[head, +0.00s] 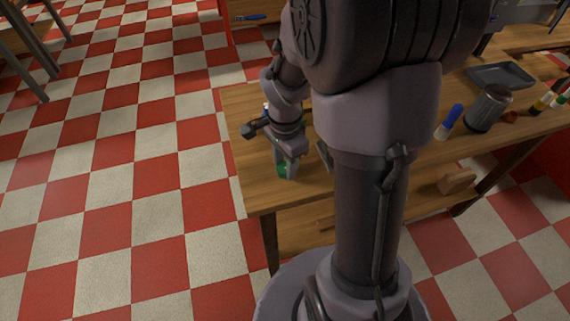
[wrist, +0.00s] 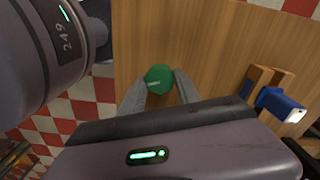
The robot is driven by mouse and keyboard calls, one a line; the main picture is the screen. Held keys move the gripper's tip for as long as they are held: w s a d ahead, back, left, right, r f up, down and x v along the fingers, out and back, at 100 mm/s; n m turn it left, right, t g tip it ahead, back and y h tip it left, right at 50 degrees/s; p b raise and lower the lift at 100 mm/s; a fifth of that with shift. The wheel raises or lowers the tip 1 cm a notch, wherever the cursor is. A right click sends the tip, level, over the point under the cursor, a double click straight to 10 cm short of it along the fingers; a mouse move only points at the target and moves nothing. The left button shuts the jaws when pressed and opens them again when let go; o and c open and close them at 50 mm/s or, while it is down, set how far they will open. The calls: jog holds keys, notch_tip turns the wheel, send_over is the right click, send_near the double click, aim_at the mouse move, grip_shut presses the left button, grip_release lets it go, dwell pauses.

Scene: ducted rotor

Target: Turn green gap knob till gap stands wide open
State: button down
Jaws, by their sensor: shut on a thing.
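The green knob (wrist: 159,79) shows in the wrist view between the tips of my gripper (wrist: 160,91). The two grey fingers are closed on it from either side. In the head view a small part of the green knob (head: 282,170) shows below my gripper (head: 286,172), near the left front corner of the table. My arm hides much of the area around it. The ducted rotor and its gap cannot be made out in either view, so I cannot tell how wide the gap stands.
The wooden table (head: 258,190) has a blue-handled tool (head: 449,122), a dark metal cup (head: 488,107) and a grey tray (head: 500,75) on its right part. In the wrist view a blue object (wrist: 280,104) rests in a wooden holder (wrist: 258,78) right of the knob.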

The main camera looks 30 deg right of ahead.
aim_at(285, 167)
jog(key=shift+m, duration=0.8)
jog(key=c, duration=0.9)
grip_release()
jog(key=shift+o, duration=0.2)
notch_tip(285, 167, up, 18)
jog(key=p, duration=0.7)
jog(key=shift+f, duration=0.25)
